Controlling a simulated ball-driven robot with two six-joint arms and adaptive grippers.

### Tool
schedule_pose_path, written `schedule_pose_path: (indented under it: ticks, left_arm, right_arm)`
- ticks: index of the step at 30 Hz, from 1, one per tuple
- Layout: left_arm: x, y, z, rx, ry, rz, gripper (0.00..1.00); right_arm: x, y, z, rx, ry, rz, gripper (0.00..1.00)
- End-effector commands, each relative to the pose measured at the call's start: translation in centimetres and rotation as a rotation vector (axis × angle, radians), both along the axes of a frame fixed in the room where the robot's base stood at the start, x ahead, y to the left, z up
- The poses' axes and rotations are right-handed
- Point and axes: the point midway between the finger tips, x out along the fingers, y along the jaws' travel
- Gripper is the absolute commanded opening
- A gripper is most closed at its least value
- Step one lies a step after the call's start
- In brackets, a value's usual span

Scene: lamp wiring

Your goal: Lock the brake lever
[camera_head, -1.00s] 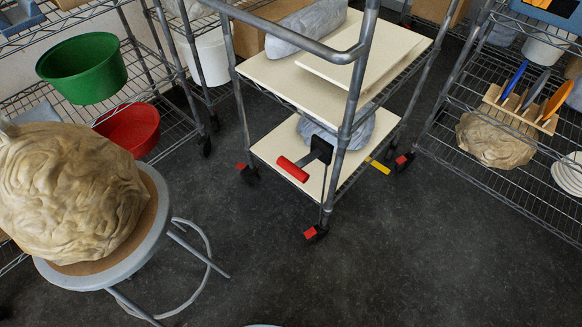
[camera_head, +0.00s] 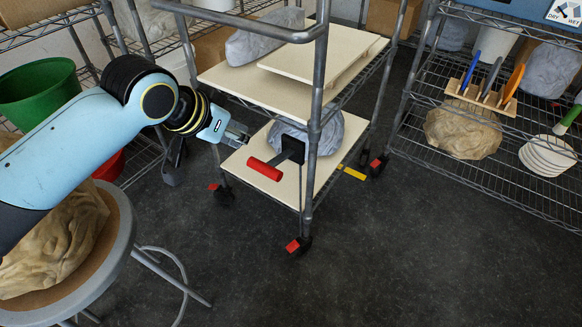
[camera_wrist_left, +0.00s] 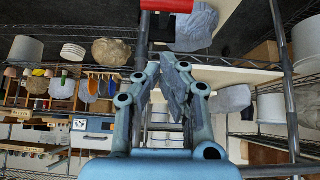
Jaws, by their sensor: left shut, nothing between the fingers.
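The brake lever (camera_head: 265,169) has a red cylindrical grip on a dark arm from a black block. It is on the near side of the wheeled cart (camera_head: 315,110), by the lower shelf. My left gripper (camera_head: 240,136) is shut and empty, just above and left of the lever, apart from it. In the left wrist view the gripper's fingers (camera_wrist_left: 168,72) are close together with nothing between them. The red grip (camera_wrist_left: 167,5) shows at the top edge of that view, beyond the fingertips. My right gripper is out of view.
A stool (camera_head: 123,225) with a clay lump (camera_head: 55,245) stands at lower left under my left arm. Wire racks stand behind and at right (camera_head: 470,150). Grey wrapped lumps sit on both cart shelves. The floor in front of the cart (camera_head: 370,250) is clear.

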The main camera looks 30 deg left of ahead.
Motion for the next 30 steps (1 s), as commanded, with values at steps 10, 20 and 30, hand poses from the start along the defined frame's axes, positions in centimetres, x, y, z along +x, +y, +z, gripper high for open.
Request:
schedule_pose_path:
  ticks: [10, 20, 30]
  left_arm:
    - [0.9, 0.4, 0.4, 0.022, -0.038, -0.017, 0.0]
    - [1.6, 0.4, -0.6, 0.022, -0.037, -0.016, 0.0]
    - [5.9, -0.1, -6.0, 0.019, -0.036, -0.015, 0.0]
  right_arm:
    - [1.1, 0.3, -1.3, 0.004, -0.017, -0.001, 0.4]
    - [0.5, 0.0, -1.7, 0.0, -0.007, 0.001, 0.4]
    - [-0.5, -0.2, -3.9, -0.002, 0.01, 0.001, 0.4]
